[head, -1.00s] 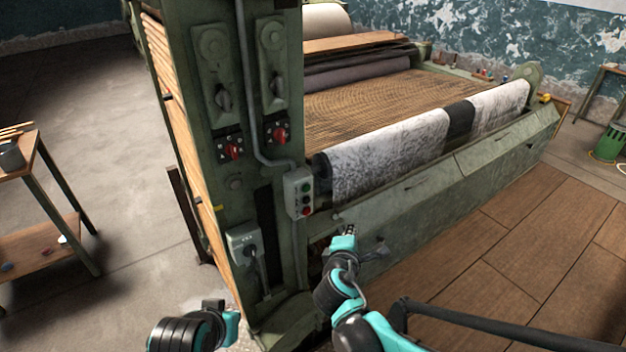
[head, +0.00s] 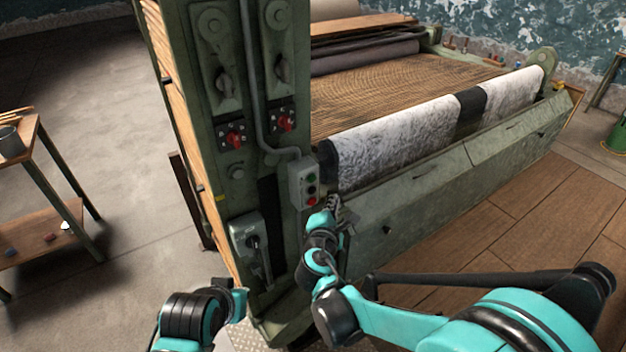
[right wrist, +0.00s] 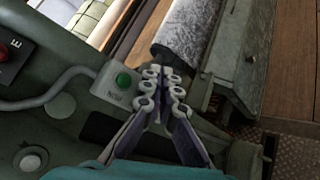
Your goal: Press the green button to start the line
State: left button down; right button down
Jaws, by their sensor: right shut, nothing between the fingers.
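The green button (head: 311,179) is the top one on a small grey control box (head: 297,172) on the machine's green column. A dark button sits below it and a red button (head: 312,202) at the bottom. In the right wrist view the green button (right wrist: 124,79) shows clear and uncovered. My right gripper (head: 334,203) is shut and empty, just right of and below the box.
A grey conduit (head: 247,90) runs down the column to the box. Red rotary switches (head: 236,139) sit above left, and a lever box (head: 248,238) below left. A patterned roll (head: 400,148) and metal trough (head: 440,185) lie right. A wooden side table (head: 15,140) stands far left.

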aim_at(312, 178)
jog(key=w+a, duration=0.4)
jog(key=w, duration=0.1)
jog(key=shift+w, duration=0.3)
dwell(1.3)
jog(key=shift+w+a, duration=0.25)
jog(key=shift+w, duration=0.1)
